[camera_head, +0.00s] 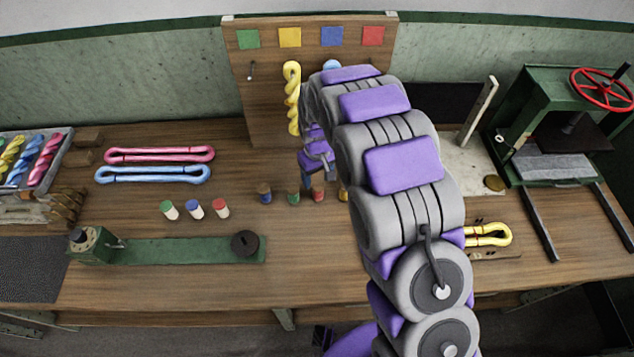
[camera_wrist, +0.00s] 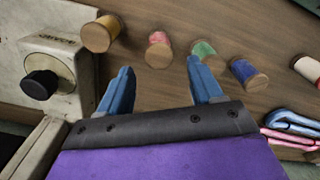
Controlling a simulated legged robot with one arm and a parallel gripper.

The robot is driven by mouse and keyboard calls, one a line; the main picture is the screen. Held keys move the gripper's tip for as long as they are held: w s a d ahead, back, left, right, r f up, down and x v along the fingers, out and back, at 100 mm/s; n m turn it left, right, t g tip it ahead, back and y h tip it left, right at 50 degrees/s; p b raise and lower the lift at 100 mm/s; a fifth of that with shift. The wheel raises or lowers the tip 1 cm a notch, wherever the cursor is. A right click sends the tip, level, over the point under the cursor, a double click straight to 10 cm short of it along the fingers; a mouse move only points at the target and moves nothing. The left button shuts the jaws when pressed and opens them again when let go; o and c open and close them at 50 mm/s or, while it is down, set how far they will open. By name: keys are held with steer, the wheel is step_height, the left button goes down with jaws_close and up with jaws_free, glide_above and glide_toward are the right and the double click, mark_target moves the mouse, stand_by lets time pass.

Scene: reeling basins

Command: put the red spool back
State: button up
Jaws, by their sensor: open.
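The red spool (camera_head: 318,194) stands on the wooden table in a row with a blue spool (camera_head: 265,193), a green spool (camera_head: 293,194) and a partly hidden yellow spool (camera_head: 343,194). In the wrist view the red spool (camera_wrist: 158,50) is upright, between the yellow spool (camera_wrist: 101,34) and the green spool (camera_wrist: 207,57). My gripper (camera_wrist: 157,72) is open and empty, its two blue fingers pointing towards the red spool, which shows between and beyond the tips. In the head view my gripper (camera_head: 312,178) is just behind the row, partly hidden by my arm.
Three white spools with green, blue and red (camera_head: 220,209) tops stand left of the row. Pink and blue skeins (camera_head: 155,175) lie behind them. A board (camera_head: 262,95) with coloured squares rises at the back. A pale box with a black knob (camera_wrist: 41,85) is close left in the wrist view.

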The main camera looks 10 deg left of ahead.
mark_target(319, 186)
step_height(319, 186, up, 4)
steer(key=shift+r, duration=0.15)
steer(key=s+d+r+m, duration=0.5)
steer(key=s+d+r, duration=0.95)
steer(key=d, duration=0.35)
steer(key=s+d+r+m+g, duration=0.1)
steer(key=s+d+r, duration=0.1)
steer(key=s, duration=0.8)
steer(key=s+d+r+m, duration=0.2)
steer(key=s+d, duration=0.3)
steer(key=s, duration=0.6)
steer(key=shift+d+g, duration=0.25)
steer(key=shift+g, duration=0.15)
